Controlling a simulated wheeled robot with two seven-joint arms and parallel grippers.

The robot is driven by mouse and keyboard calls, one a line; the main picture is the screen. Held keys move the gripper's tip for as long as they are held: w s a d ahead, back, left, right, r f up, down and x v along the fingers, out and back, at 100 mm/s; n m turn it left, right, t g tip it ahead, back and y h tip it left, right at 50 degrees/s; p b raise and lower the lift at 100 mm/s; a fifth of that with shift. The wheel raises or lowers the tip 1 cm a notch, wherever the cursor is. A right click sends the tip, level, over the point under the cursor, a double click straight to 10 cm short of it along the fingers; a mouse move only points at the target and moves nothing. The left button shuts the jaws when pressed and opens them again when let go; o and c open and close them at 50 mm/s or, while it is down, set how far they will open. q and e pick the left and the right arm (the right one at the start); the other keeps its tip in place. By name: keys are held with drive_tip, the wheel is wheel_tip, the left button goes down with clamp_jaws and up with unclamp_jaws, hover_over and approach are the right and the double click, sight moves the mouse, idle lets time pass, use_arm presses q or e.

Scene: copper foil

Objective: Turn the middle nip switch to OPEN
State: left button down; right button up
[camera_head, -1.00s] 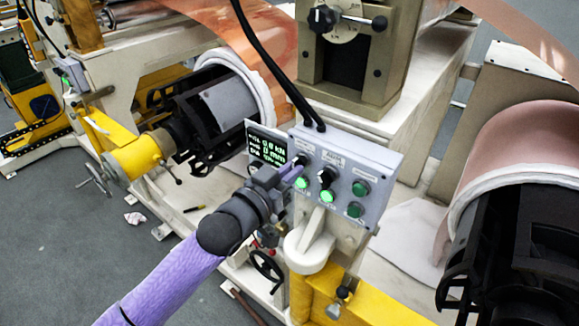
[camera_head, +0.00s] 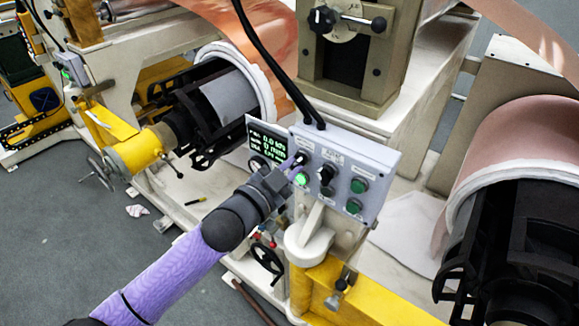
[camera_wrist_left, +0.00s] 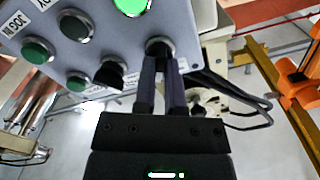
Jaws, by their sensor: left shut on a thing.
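The grey control panel (camera_head: 375,155) carries black rotary switches in its top row. The middle switch (camera_head: 327,172) stands free, with its lamp below it dark (camera_head: 327,191); it also shows in the left wrist view (camera_wrist_left: 110,73). My left gripper (camera_head: 290,172) reaches the panel from the left. In the wrist view its two fingers (camera_wrist_left: 161,75) are closed around the leftmost switch (camera_wrist_left: 160,46), not the middle one. The lamp by the leftmost switch is lit green (camera_head: 301,180). The labels are too small to read for certain. My right gripper is out of view.
A small display (camera_head: 267,143) with green text adjoins the panel's left side. Green buttons (camera_head: 359,185) sit at its right. Black cables (camera_head: 280,70) run down to its top. Copper rolls stand at left (camera_head: 262,85) and right (camera_head: 520,135). A handwheel (camera_head: 267,258) is below.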

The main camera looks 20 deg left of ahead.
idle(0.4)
use_arm(q)
drive_tip(key=c, duration=0.7)
unclamp_jaws()
drive_tip(key=shift+s+a+f, duration=0.1)
drive_tip(key=shift+s, duration=0.3)
drive_tip(key=b+v, duration=0.2)
drive_tip(key=v, duration=0.7)
